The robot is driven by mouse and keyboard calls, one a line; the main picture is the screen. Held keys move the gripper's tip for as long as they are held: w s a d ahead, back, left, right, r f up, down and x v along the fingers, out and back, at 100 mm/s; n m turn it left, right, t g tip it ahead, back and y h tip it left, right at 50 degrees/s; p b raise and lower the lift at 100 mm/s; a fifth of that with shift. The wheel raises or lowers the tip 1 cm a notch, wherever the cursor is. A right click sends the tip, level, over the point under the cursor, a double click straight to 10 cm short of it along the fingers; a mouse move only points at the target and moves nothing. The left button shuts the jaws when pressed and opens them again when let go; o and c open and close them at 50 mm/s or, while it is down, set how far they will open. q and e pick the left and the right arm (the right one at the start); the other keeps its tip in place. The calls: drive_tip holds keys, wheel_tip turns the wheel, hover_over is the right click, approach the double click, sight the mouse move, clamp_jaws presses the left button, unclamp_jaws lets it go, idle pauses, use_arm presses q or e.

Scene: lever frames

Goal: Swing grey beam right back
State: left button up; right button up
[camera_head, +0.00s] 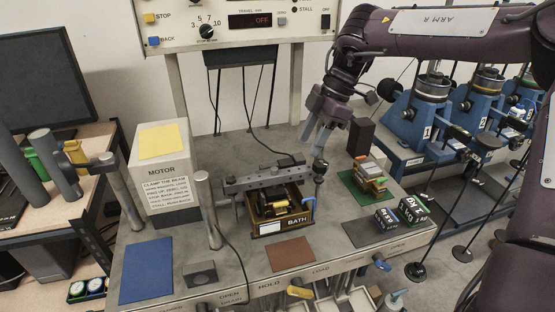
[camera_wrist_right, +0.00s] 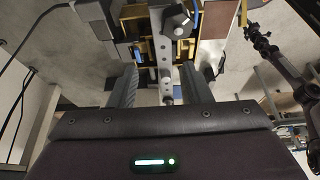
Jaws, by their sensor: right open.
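The grey beam (camera_head: 268,178) lies across the gold-coloured bath (camera_head: 285,222) on the bench. A dark upright knob (camera_head: 320,170) stands at its right end. My right gripper (camera_head: 316,137) is open and empty, pointing down above the beam's right end. In the right wrist view, the two fingers (camera_wrist_right: 160,88) stand apart, and the grey beam (camera_wrist_right: 164,60) runs up the picture between them. I cannot tell whether the fingers reach down to the beam's height. My left gripper does not show.
The motor box (camera_head: 162,165) stands left of the beam, with a metal post (camera_head: 207,210) between. Stacked blocks (camera_head: 368,175) and dark kg weights (camera_head: 400,213) lie to the right. A control panel (camera_head: 240,22) stands behind. The brown mat (camera_head: 290,254) in front is clear.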

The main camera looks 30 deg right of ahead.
sight(296, 169)
drive_tip(key=shift+a+f, duration=0.1)
drive_tip(key=shift+a, duration=0.25)
drive_tip(key=shift+s+a+f, duration=0.1)
drive_tip(key=shift+s+f, duration=0.1)
drive_tip(key=shift+f, duration=0.15)
drive_tip(key=p+x, duration=0.1)
drive_tip(key=x, duration=0.5)
drive_tip(key=shift+f+p, duration=0.25)
drive_tip(key=shift+p, duration=0.15)
drive_tip(key=shift+w, duration=0.1)
clamp_jaws()
